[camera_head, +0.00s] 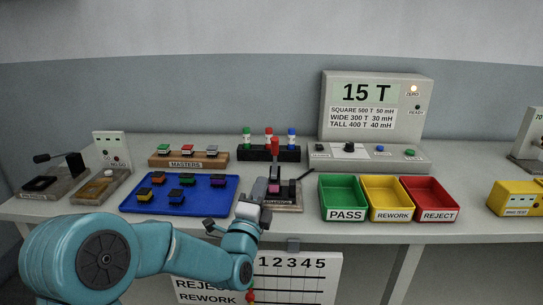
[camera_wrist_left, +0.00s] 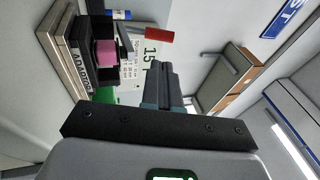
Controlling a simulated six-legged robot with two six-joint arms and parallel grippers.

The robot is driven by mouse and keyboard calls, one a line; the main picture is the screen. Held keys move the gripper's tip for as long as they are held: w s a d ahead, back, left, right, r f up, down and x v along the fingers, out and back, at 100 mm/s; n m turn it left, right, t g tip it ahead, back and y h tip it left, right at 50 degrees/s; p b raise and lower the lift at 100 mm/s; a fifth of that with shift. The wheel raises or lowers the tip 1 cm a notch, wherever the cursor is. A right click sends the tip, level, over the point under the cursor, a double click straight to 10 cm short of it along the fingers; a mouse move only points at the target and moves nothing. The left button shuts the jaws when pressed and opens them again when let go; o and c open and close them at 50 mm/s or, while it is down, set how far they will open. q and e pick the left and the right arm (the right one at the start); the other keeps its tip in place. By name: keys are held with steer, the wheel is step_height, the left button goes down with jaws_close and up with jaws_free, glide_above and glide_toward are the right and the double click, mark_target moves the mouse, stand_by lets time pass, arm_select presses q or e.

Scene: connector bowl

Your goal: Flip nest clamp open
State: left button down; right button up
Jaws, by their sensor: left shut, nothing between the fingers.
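The test nest (camera_head: 287,208) sits near the table's front edge, left of the green bin. It also shows in the left wrist view (camera_wrist_left: 72,40), at the upper left. A pink-purple part (camera_wrist_left: 107,53) is in the nest, with black pieces around it. The clamp's red handle (camera_head: 275,146) stands up above the nest; its red tip (camera_wrist_left: 159,36) shows in the left wrist view just beyond my fingers. My left gripper (camera_head: 264,206) is shut and empty, in front of the nest. I cannot tell whether its fingers touch the clamp. My right gripper is not in view.
A blue tray (camera_head: 215,208) with several small coloured parts lies left of the nest. Green (camera_head: 343,195), yellow (camera_head: 386,195) and red (camera_head: 430,195) bins stand right. Behind are a rack with coloured pieces (camera_head: 268,154) and the display unit (camera_head: 375,110).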

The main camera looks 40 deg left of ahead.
mark_target(274, 149)
arm_select(q)
steer(key=p+x, duration=0.1)
steer(key=x, duration=1)
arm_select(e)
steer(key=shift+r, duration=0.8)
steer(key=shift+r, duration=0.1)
